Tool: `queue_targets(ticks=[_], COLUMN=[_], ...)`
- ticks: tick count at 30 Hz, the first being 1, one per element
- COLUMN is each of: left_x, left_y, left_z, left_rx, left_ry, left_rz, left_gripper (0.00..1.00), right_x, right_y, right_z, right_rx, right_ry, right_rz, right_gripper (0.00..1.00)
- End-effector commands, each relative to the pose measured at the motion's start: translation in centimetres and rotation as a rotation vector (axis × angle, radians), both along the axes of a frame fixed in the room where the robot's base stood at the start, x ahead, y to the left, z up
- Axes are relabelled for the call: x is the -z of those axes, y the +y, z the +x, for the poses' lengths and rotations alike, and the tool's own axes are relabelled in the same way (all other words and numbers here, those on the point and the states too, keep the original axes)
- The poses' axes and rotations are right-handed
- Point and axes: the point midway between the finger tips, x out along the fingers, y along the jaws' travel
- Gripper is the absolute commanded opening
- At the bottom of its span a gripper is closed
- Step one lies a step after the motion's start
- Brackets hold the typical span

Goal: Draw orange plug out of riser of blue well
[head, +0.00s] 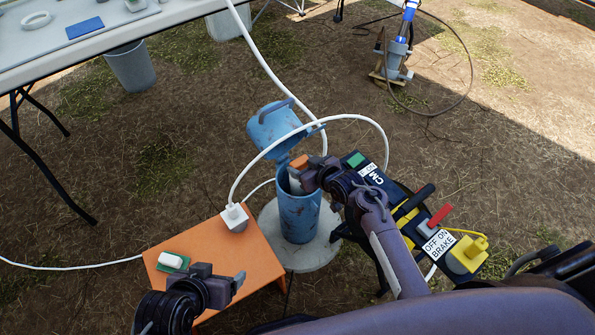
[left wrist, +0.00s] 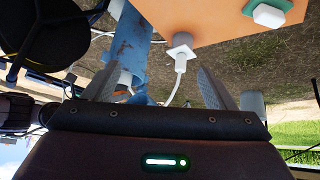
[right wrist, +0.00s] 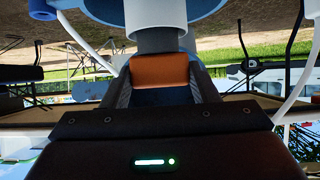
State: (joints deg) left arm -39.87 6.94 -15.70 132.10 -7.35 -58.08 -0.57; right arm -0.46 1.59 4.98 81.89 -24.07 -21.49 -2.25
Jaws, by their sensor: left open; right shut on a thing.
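The blue well (head: 299,212) stands upright on a round pale pad, its hinged blue lid (head: 273,124) swung open. The orange plug (head: 299,162) is at the well's mouth. My right gripper (head: 304,177) is shut on it, coming from the right. In the right wrist view the orange plug (right wrist: 159,70) sits between the fingers, in line with a grey neck and the white riser (right wrist: 155,14). I cannot tell how deep the plug sits in the riser. My left gripper (head: 221,277) is open and empty above the orange stand's front edge.
The orange stand (head: 206,243) holds a white cube with a cable (head: 234,218) and a white piece on a green pad (head: 173,261). White hose loops around the well. A black reel frame with a brake label (head: 438,243) is close on the right.

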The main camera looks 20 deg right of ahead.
Motion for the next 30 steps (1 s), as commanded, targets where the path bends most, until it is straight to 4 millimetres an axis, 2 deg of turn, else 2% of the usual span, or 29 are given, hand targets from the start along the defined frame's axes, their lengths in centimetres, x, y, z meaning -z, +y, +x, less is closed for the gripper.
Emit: queue_targets(ticks=[17,30], left_x=[1.1,0.8], left_y=[0.8,2.4], left_z=[-1.9,-2.4], left_rx=[0.005,-0.022], left_ry=[0.103,0.183], left_rz=[0.042,0.091], left_gripper=[0.78,0.78], right_x=[-0.5,-1.9], right_y=[0.0,0.0], right_z=[0.0,0.0], right_rx=[0.0,0.0], right_ry=[0.0,0.0], right_rz=[0.0,0.0], right_gripper=[0.36,0.36])
